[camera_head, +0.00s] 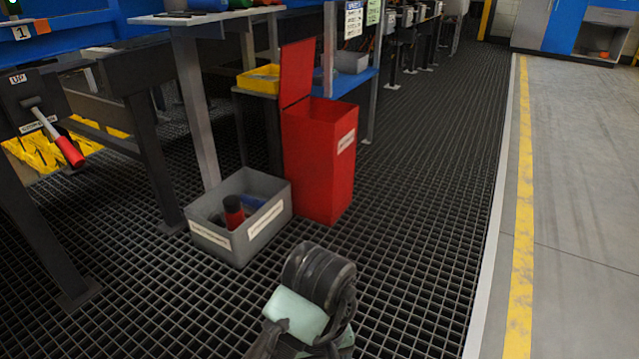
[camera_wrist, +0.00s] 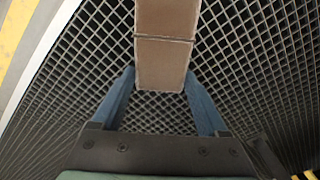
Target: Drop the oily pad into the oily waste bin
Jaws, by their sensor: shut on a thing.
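A red bin (camera_head: 328,160) stands on the grating in the head view, with its red lid (camera_head: 297,72) raised upright. It seems to be the oily waste bin, but its white label is too small to read. In the wrist view a flat tan-brown pad (camera_wrist: 166,45) with a dark line across it sits between the two blue fingers of my gripper (camera_wrist: 162,78). The gripper is shut on the pad, over bare grating. In the head view my arm is at the bottom, in front of the bin and apart from it. The pad cannot be made out there.
A grey crate (camera_head: 207,233) with a red-and-black cylinder (camera_head: 233,211) and a blue item stands left of the bin. A yellow tray (camera_head: 259,79) is on a low shelf behind. A workbench with a red-handled lever (camera_head: 68,151) is left. Open grating lies right, up to a yellow floor line (camera_head: 523,220).

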